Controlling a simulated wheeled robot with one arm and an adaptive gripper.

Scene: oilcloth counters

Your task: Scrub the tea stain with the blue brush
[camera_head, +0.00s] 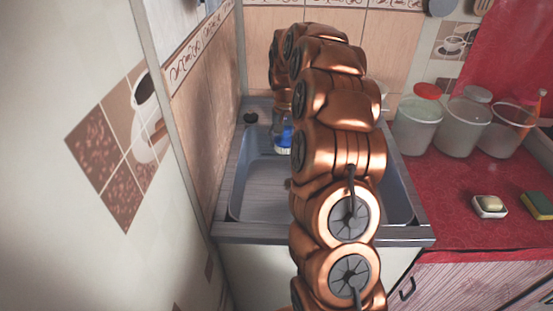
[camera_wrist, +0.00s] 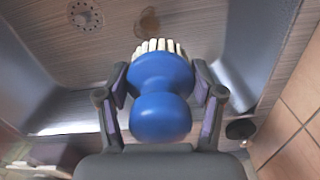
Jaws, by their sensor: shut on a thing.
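The blue brush (camera_wrist: 160,112) has a round knob and pale bristles pointing away from my palm. My gripper (camera_wrist: 161,88) is shut on it, one finger on each side. The brown tea stain (camera_wrist: 147,22) lies on the grey sink floor just beyond the bristles in the wrist view; whether the bristles touch the floor I cannot tell. In the head view the brush (camera_head: 283,139) shows low in the back left of the sink (camera_head: 262,205), partly behind my arm. My arm hides much of the basin there.
A round drain (camera_wrist: 82,14) is left of the stain. A dark round plug (camera_head: 250,117) sits on the sink's back rim. Tiled walls stand close at left and behind. The red counter at right holds jars (camera_head: 417,125), a soap dish (camera_head: 489,207) and a sponge (camera_head: 538,206).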

